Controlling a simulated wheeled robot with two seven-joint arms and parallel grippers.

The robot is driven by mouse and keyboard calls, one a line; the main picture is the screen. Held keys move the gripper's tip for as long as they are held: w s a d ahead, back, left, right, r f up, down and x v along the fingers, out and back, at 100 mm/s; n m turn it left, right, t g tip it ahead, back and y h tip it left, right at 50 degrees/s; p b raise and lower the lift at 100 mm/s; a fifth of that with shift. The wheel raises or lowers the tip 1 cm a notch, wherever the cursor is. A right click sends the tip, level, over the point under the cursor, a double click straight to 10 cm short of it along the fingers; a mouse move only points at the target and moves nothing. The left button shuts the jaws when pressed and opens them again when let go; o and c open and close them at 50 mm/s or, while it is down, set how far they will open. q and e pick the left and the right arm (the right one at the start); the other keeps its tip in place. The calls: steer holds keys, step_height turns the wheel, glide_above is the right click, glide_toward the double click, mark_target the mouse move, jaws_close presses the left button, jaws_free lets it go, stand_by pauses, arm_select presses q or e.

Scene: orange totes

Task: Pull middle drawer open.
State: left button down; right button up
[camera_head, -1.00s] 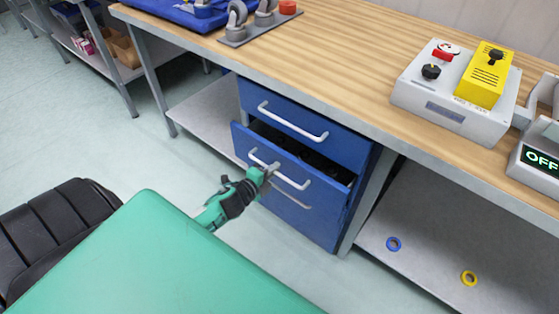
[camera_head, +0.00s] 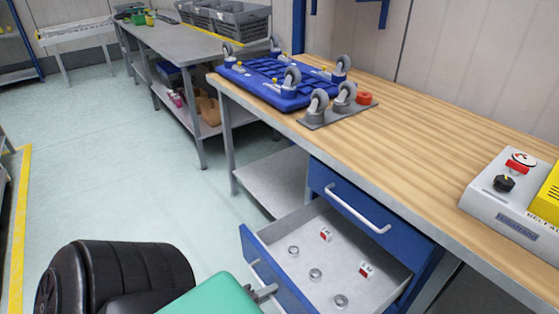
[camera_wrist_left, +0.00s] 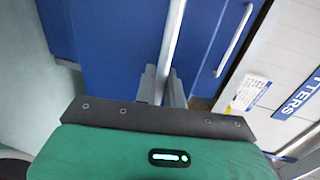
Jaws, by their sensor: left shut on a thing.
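The blue middle drawer (camera_head: 258,262) stands well out from the cabinet in the head view, its grey inside showing. Its pale bar handle is mostly hidden there; the bar handle (camera_wrist_left: 173,40) shows plainly in the left wrist view. My left gripper (camera_head: 264,292) is at the drawer front, partly hidden by my green arm. In the left wrist view its grey fingers (camera_wrist_left: 162,84) are shut on the handle. The closed top drawer (camera_head: 345,190) with a white handle is above. My right gripper is not in view.
Several metal rings (camera_head: 315,274) and two small red-and-white pieces (camera_head: 325,234) lie in the drawer. The wooden bench (camera_head: 400,130) above holds a blue caster base (camera_head: 280,80) and a control box (camera_head: 510,195). Pale floor (camera_head: 190,190) is free at left.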

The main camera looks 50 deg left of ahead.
arm_select(q)
steer(key=shift+s, duration=0.7)
steer(key=c, duration=1.6)
jaws_free()
steer(key=shift+c, duration=0.2)
steer(key=shift+s, duration=0.1)
steer(key=v, duration=1.3)
steer(key=shift+s, duration=0.3)
steer(key=shift+a, duration=0.15)
